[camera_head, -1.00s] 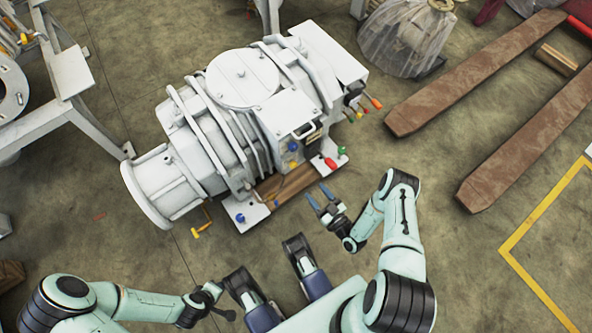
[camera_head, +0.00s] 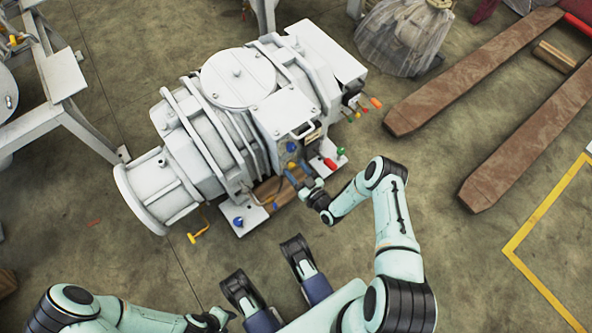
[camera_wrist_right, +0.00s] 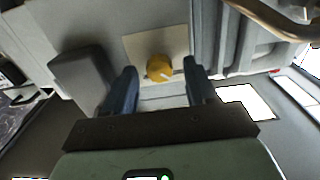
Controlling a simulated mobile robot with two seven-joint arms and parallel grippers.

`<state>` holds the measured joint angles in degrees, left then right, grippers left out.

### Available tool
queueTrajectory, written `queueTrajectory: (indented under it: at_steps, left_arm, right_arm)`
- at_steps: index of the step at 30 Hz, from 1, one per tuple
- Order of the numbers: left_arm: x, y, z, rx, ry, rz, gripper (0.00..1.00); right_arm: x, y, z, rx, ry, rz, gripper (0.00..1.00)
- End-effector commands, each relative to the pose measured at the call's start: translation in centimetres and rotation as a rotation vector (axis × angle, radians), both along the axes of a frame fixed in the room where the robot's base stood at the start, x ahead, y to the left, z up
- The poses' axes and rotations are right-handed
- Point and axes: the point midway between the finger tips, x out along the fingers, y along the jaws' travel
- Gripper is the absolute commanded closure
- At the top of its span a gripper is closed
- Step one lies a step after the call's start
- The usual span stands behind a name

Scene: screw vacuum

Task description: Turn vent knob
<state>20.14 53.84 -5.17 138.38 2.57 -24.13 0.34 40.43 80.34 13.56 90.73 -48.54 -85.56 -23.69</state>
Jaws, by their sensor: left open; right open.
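A white screw vacuum pump (camera_head: 205,120) stands on the floor at the upper left of the head view. Its round yellow knob (camera_wrist_right: 159,68) sits on a pale square plate in the right wrist view. My right gripper (camera_wrist_right: 161,76) is open, with its blue fingers to the left and right of the knob in that picture. I cannot tell whether they touch it. In the head view my right gripper (camera_head: 289,176) is at the pump's near side and partly hides the knob area. My left gripper (camera_head: 224,315) is open and away from the pump, at the bottom edge.
A yellow-handled valve (camera_head: 199,233) sticks out at the pump's lower left. Red, green and orange handles (camera_head: 331,164) sit just right of my right gripper. Rusty forks (camera_head: 475,75) lie at the right. Floor between is clear.

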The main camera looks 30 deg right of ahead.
Motion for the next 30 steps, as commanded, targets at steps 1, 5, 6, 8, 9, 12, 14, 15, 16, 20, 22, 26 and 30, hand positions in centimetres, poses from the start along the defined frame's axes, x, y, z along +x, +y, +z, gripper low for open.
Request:
queueTrajectory:
  at_steps: [1,5,6,8,9,12,14,15,16,20,22,26,30]
  left_arm:
    - [0.00,0.00,0.01,0.000,0.000,0.000,0.57]
    - [0.01,0.00,0.01,0.000,-0.001,-0.001,0.57]
    - [0.02,0.00,0.01,0.000,-0.001,-0.001,0.57]
    - [0.03,-0.01,0.01,0.000,-0.001,-0.001,0.57]
    - [0.04,0.00,0.01,0.000,-0.001,-0.001,0.57]
    - [0.05,0.00,0.01,0.000,-0.001,-0.001,0.57]
    - [0.04,0.00,0.00,0.000,-0.001,-0.001,0.57]
    - [0.03,0.00,-0.01,0.000,-0.001,-0.001,0.57]
    - [0.03,0.00,-0.01,0.000,-0.001,-0.001,0.57]
    - [-0.06,0.01,-0.07,0.000,0.002,0.000,0.57]
    - [-0.15,0.02,-0.11,0.000,0.005,0.000,0.57]
    - [-0.34,0.04,-0.20,0.000,0.011,0.000,0.57]
    - [-0.60,0.07,-0.31,-0.001,0.019,0.002,0.57]
  right_arm:
    - [-0.01,0.00,0.01,0.000,0.000,0.000,0.44]
    - [-0.03,0.00,0.00,0.000,0.000,0.000,0.79]
    - [-0.04,0.00,-0.01,0.000,0.000,0.000,0.92]
    - [-0.04,0.00,-0.01,0.000,0.000,0.000,1.00]
    - [-0.05,0.00,-0.01,0.000,0.000,0.000,1.00]
    - [-0.06,0.00,-0.02,0.004,0.000,0.000,1.00]
    - [-0.06,0.00,-0.03,0.011,0.001,0.000,1.00]
    - [-0.07,-0.01,-0.03,0.018,0.001,0.000,1.00]
    - [-0.07,-0.01,-0.03,0.024,0.002,0.000,1.00]
    - [-0.08,-0.03,-0.04,0.073,0.006,-0.001,1.00]
    - [-0.08,-0.05,-0.05,0.113,0.009,-0.001,1.00]
    - [-0.11,-0.12,-0.09,0.208,0.017,-0.002,1.00]
    - [-0.12,-0.14,-0.12,0.336,0.027,-0.002,1.00]
